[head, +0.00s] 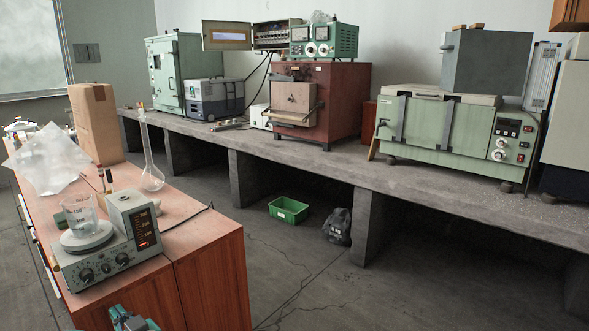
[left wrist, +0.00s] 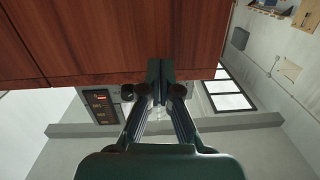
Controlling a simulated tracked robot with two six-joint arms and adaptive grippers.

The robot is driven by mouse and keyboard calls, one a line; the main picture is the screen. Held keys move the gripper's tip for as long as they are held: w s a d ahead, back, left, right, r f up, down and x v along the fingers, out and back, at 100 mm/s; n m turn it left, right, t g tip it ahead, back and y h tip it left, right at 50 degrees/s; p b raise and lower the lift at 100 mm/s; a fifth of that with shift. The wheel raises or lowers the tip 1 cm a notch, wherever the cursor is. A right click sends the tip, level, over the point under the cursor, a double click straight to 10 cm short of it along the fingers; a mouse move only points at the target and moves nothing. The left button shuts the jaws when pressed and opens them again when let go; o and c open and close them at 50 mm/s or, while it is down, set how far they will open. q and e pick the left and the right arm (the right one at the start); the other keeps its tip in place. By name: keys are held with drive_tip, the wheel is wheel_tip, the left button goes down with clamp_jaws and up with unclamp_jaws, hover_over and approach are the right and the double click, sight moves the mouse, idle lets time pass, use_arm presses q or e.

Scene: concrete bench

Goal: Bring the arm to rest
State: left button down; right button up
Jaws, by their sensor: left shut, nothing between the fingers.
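My left gripper (head: 130,319) shows at the bottom edge of the head view, in front of the wooden cabinet (head: 215,275). Only its green upper part is in that frame. In the left wrist view my left gripper (left wrist: 160,70) has its two dark fingers together, with nothing between them. The red-brown wood of the cabinet (left wrist: 90,40) fills the top of that view, close beyond the fingertips; I cannot tell the exact gap. My right gripper is in neither view.
A hotplate (head: 115,245) with a glass beaker (head: 79,215) stands near the cabinet's front edge. A tall flask (head: 151,175) and a cardboard box (head: 96,123) stand behind. A green crate (head: 288,210) and a dark bag (head: 337,227) lie on the floor. Open floor lies right of the cabinet.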

use_arm(q)
drive_tip(key=s+d+f+m+g+h, duration=0.1)
drive_tip(key=s+d+f+m+h, duration=0.2)
drive_tip(key=f, duration=0.8)
drive_tip(key=s+d+f+m+h, duration=0.1)
drive_tip(key=d+f+m+h, duration=0.3)
drive_tip(key=f, duration=0.8)
drive_tip(key=s+d+f+g+h, duration=0.2)
drive_tip(key=s+d+f+h, duration=0.4)
drive_tip(key=d+f, duration=0.15)
drive_tip(key=s+d+f+g+h, duration=0.2)
drive_tip(key=s+d+g, duration=0.25)
drive_tip(key=s, duration=0.35)
drive_tip(key=s+d+f+g+h, duration=0.2)
drive_tip(key=s+d+g+h, duration=0.1)
drive_tip(key=s+d, duration=0.3)
wheel_tip(320, 180, up, 14)
drive_tip(key=s+a+p, duration=0.1)
drive_tip(key=p, duration=1.3)
drive_tip(key=shift+s, duration=0.3)
